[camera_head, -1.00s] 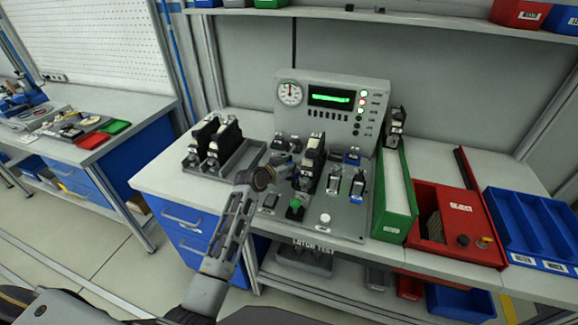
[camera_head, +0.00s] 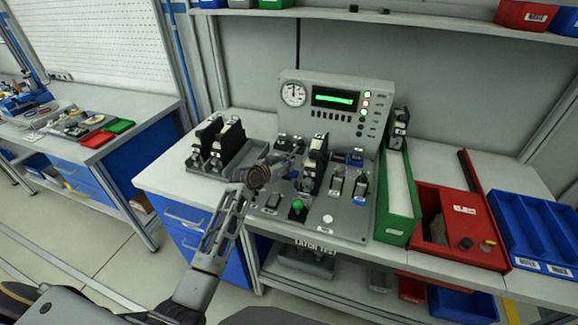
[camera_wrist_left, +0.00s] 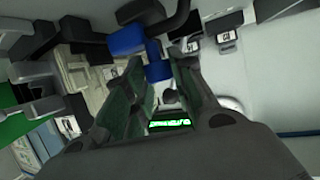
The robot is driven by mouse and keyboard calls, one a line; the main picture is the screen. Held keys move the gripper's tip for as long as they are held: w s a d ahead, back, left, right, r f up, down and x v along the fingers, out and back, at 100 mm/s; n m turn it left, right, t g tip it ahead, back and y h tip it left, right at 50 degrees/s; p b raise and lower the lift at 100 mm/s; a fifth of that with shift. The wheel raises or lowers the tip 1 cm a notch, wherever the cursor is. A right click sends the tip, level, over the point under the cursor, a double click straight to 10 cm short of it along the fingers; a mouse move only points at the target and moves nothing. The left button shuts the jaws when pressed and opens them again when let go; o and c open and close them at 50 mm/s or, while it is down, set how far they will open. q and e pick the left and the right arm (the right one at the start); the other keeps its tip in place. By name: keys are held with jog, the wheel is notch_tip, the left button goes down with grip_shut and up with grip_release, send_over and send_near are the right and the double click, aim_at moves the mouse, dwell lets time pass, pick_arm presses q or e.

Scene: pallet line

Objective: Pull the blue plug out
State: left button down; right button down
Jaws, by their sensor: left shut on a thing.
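My left gripper (camera_head: 281,162) reaches in from the lower left over the test fixture (camera_head: 345,222). It is at the left side of the fixture, below the gauge. In the left wrist view my left gripper's two green-grey fingers (camera_wrist_left: 157,85) are closed around a blue piece, the blue plug (camera_wrist_left: 157,69), at their tips. In the head view the gripper largely hides the plug, and I cannot tell whether it is still seated. My right gripper is not in view.
The panel with a gauge (camera_head: 293,94) and green display (camera_head: 335,99) stands behind. Black latch units sit in a grey rack (camera_head: 238,165) at left. A green bin (camera_head: 398,225), red bin (camera_head: 455,250) and blue tray (camera_head: 535,230) are at right.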

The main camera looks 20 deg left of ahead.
pick_arm(q)
jog(key=shift+a, duration=0.2)
jog(key=c, duration=1.2)
grip_release()
jog(key=shift+a, duration=0.15)
jog(key=shift+s, duration=0.1)
jog(key=shift+v, duration=5.9)
jog(key=shift+s, duration=0.1)
